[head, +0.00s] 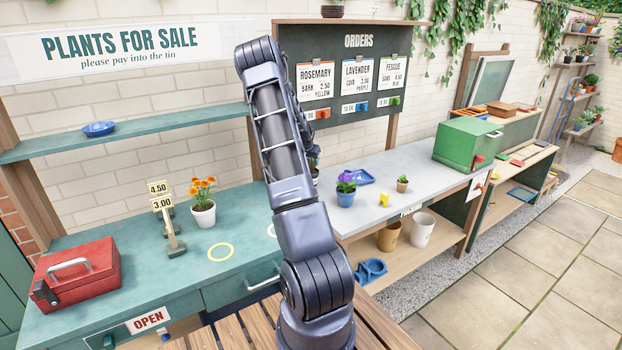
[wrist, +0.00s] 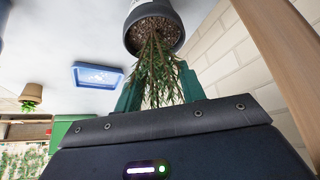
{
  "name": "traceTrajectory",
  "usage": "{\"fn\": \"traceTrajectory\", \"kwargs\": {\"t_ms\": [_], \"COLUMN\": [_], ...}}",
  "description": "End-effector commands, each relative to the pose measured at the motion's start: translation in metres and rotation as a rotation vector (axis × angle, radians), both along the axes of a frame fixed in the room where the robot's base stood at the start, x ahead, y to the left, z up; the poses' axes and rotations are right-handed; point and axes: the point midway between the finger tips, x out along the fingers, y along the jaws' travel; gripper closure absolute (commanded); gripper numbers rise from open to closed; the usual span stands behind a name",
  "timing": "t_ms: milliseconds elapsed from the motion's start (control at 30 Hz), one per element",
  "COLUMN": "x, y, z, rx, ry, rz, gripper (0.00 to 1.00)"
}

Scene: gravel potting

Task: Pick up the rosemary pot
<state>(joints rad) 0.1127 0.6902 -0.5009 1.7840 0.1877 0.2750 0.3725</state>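In the head view my arm covers most of this spot, and the rosemary pot cannot be made out clearly.
A blue tray (head: 360,177), a purple-flowered plant in a blue pot (head: 345,198), a small terracotta pot (head: 402,186) and a green box (head: 467,143) stand on the grey bench (head: 425,165). The orders board (head: 345,65) rises behind. An orange-flowered pot (head: 203,214) stands left.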

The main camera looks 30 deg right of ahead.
Motion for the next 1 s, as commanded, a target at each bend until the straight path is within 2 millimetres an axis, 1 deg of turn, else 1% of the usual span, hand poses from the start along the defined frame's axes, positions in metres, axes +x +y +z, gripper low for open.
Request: {"fn": "traceTrajectory", "kwargs": {"t_ms": [200,233,367,400,433,833,933,1000], "x": [0.001,0.001,0.001,0.001,0.001,0.001,0.001,0.002], "y": [-0.001,-0.001,-0.001,-0.001,-0.001,-0.001,-0.001,-0.001], "z": [-0.002,-0.002,-0.002,-0.002,-0.001,0.000,0.005,0.012], "rx": [0.000,0.000,0.000,0.001,0.001,0.000,0.000,0.000], "ry": [-0.001,-0.001,-0.001,-0.001,-0.001,-0.002,-0.003,-0.003], "rz": [0.000,0.000,0.000,0.000,0.000,0.000,0.000,0.000], "gripper": [0.60,0.62,0.88,0.95,1.00,1.00,1.00,1.00]}}
